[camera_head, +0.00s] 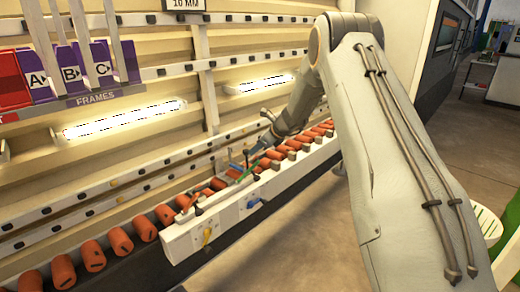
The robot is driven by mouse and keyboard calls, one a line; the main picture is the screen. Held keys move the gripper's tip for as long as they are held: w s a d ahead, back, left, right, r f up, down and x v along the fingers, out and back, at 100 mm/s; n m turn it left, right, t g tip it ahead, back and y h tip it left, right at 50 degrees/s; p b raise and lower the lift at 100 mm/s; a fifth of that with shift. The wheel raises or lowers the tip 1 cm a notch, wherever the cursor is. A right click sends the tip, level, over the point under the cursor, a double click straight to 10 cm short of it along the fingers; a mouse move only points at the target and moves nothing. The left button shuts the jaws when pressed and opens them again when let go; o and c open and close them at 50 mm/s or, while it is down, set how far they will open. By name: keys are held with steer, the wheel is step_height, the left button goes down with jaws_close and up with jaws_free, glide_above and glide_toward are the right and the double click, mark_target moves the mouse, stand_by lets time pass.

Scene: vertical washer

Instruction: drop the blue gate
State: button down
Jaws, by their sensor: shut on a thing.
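The blue gate (236,168) shows as a small blue piece among the orange rollers, in the middle of the camera_head view. My gripper (250,154) reaches down to it from the upper right and is shut on its upper end. The fingertips are small and dark here, so the exact grip is hard to make out. A green bar (247,172) stands tilted just in front of the blue gate, and a red piece (233,174) lies close by. A blue fitting (253,201) sits on the front rail below.
Orange rollers (92,256) run in a row along the washer's lower edge. A white front rail (230,218) carries a yellow lever (207,235). Lit tubes (124,117) and slatted walls stand behind. Floor at lower middle is clear.

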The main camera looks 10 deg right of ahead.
steer(key=shift+w+a+r, duration=0.45)
steer(key=shift+a+r, duration=0.15)
steer(key=shift+a, duration=0.05)
steer(key=w+d+r+v, duration=0.1)
steer(key=v, duration=1)
steer(key=shift+w, duration=0.3)
steer(key=s+a+n+g+h+p, duration=0.2)
steer(key=s+n, duration=1.1)
steer(key=s, duration=1.2)
steer(key=s+a+n+g+h+p, duration=0.3)
steer(key=s+n, duration=1)
steer(key=s, duration=1.2)
steer(key=shift+s+g, duration=0.15)
steer(key=shift+g, duration=0.85)
